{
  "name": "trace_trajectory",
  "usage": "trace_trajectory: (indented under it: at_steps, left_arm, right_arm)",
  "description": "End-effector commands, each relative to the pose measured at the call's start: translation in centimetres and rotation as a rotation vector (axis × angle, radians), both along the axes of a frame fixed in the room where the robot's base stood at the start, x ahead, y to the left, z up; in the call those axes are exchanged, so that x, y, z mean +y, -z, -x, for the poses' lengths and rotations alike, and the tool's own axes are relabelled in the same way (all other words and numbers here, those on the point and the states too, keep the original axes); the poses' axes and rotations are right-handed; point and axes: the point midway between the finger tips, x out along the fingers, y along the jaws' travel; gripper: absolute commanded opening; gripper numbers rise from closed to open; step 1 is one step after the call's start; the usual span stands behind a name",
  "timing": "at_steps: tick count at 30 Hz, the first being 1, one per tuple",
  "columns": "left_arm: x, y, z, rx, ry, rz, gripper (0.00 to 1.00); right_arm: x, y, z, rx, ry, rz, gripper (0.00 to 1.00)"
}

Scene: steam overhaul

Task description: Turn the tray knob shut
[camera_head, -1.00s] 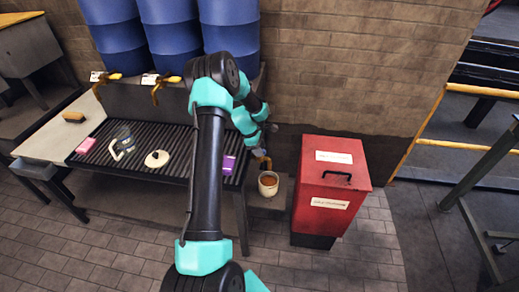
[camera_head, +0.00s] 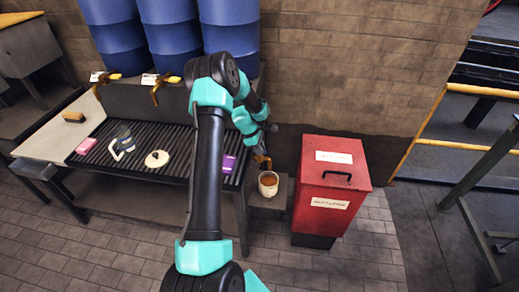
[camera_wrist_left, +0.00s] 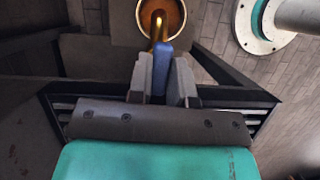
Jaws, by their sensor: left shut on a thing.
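The tray knob shows in the left wrist view as a blue handle (camera_wrist_left: 161,68) on a brass tap (camera_wrist_left: 157,27). My left gripper (camera_wrist_left: 162,82) is shut on this handle, with one finger on each side. In the head view my left gripper (camera_head: 268,128) is at the right end of the counter, and its fingers and the handle are too small to make out. The tap's brass spout (camera_head: 264,161) points down over a cup (camera_head: 268,190) with an orange-brown inside. My right gripper is not in view.
A red bin (camera_head: 330,185) stands close right of the cup. The slatted counter (camera_head: 130,168) holds a pink block (camera_head: 87,145), a round pale lid (camera_head: 157,159) and a purple box (camera_head: 229,164). Blue barrels (camera_head: 172,45) stand behind it. A brick wall (camera_head: 350,70) closes the back.

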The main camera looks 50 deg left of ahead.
Motion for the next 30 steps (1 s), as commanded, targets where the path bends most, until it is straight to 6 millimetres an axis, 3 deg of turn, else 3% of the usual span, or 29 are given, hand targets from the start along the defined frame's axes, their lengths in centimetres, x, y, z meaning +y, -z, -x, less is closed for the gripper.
trace_trajectory:
  at_steps: [11,30]
  left_arm:
    - [0.05,0.01,-0.10,0.000,0.186,0.000,0.00]
    - [0.01,0.02,-0.29,0.001,0.778,0.001,0.00]
  right_arm:
    - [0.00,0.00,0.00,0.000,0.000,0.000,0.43]
    - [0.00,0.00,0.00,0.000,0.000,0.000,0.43]
